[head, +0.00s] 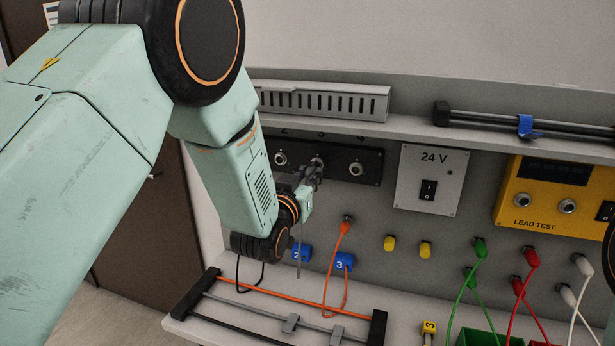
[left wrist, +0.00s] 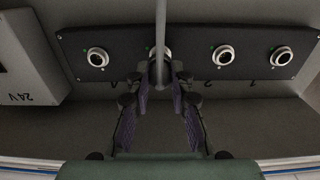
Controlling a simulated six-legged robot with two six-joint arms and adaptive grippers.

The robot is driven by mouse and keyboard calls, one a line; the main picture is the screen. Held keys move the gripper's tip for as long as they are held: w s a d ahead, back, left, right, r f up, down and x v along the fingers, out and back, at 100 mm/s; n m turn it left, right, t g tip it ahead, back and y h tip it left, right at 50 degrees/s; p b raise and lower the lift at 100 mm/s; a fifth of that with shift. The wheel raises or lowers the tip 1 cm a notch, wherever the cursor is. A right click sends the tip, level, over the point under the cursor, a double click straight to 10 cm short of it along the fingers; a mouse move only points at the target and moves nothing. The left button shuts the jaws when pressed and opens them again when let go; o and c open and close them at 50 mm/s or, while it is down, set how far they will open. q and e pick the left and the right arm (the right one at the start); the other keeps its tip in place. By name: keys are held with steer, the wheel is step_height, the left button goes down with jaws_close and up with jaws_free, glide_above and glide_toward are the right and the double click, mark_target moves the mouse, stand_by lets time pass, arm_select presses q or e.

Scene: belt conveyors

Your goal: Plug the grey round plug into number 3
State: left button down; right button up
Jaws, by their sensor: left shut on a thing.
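The black socket strip (head: 352,165) on the grey panel has round metal sockets, with the numbers 2, 3 and 4 partly visible above them. My left gripper (head: 311,174) is right in front of number 3 (head: 318,161). In the left wrist view, which is upside down, its two fingers (left wrist: 160,100) are shut on the grey plug, mostly hidden between them. The plug's grey cable (left wrist: 160,30) crosses the socket behind and hangs down in the head view (head: 299,250). Whether the plug is in the socket or just in front cannot be told. My right gripper is not in view.
A 24 V box (head: 430,178) and a yellow lead tester (head: 550,190) are right of the strip. Below are an orange lead (head: 335,260) with a blue tag 3 (head: 344,262), and green, red and white leads. A rack (head: 280,310) lies on the bench.

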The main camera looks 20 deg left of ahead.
arm_select(q)
steer(key=shift+r, duration=0.1)
steer(key=shift+w, duration=0.6)
stand_by(0.6)
steer(key=c, duration=1.1)
jaws_free()
steer(key=shift+s, duration=0.1)
steer(key=shift+s, duration=0.1)
